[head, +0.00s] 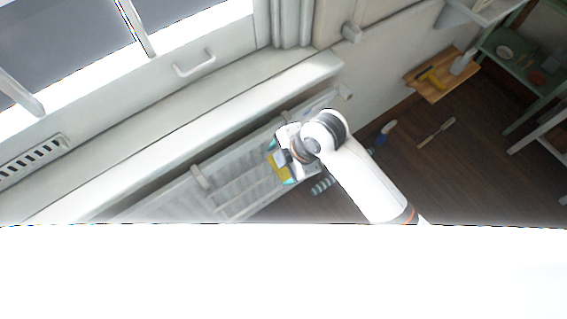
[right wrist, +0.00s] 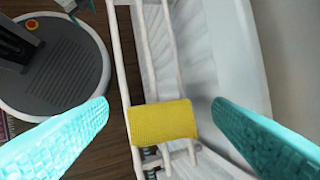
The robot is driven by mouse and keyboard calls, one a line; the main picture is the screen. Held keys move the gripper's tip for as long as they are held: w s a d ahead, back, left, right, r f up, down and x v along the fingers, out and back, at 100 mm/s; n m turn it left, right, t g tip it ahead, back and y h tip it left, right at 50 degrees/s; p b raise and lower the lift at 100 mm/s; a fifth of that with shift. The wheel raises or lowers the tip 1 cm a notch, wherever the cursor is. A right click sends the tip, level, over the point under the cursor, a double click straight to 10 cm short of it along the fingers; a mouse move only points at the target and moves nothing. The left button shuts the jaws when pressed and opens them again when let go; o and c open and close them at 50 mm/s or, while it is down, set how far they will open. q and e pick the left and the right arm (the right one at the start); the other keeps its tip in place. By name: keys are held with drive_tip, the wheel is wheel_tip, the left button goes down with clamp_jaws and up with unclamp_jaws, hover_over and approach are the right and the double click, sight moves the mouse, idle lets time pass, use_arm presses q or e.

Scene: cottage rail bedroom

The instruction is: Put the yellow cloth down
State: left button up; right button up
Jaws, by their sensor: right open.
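The yellow cloth (right wrist: 163,122) lies draped over the white rails of a rack (right wrist: 140,60) in the right wrist view. In the head view a small yellow part of the cloth (head: 279,171) shows beside my right gripper (head: 284,168), which hides the rest. My right gripper (right wrist: 160,102) is open, its two teal fingers wide apart on either side of the cloth. No finger visibly touches the cloth. A small teal piece at the top left of the right wrist view may be my left gripper (right wrist: 76,6); its jaws are not clear.
A white radiator (head: 190,195) stands under the window sill (head: 200,115). On the dark wood floor (head: 440,165) are a wooden-handled brush (head: 436,132) and a blue-ended item (head: 388,127). A wooden board (head: 440,88) and green shelf (head: 520,65) stand at the right.

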wheel_tip(320, 180, up, 5)
drive_tip(key=w+n+g+h, duration=0.25)
drive_tip(key=n+h, duration=0.25)
drive_tip(key=n, duration=1.4)
drive_tip(key=shift+t, duration=0.45)
drive_tip(key=f, duration=0.5)
drive_tip(key=shift+w+d+f, duration=0.1)
drive_tip(key=shift+w+f, duration=0.1)
drive_tip(key=shift+f, duration=0.05)
drive_tip(key=shift+w+d+f, duration=0.1)
drive_tip(key=shift+w+f, duration=0.05)
drive_tip(key=shift+f, duration=2.8)
drive_tip(key=c, duration=1.1)
drive_tip(key=shift+r, duration=0.1)
drive_tip(key=shift+c, duration=0.2)
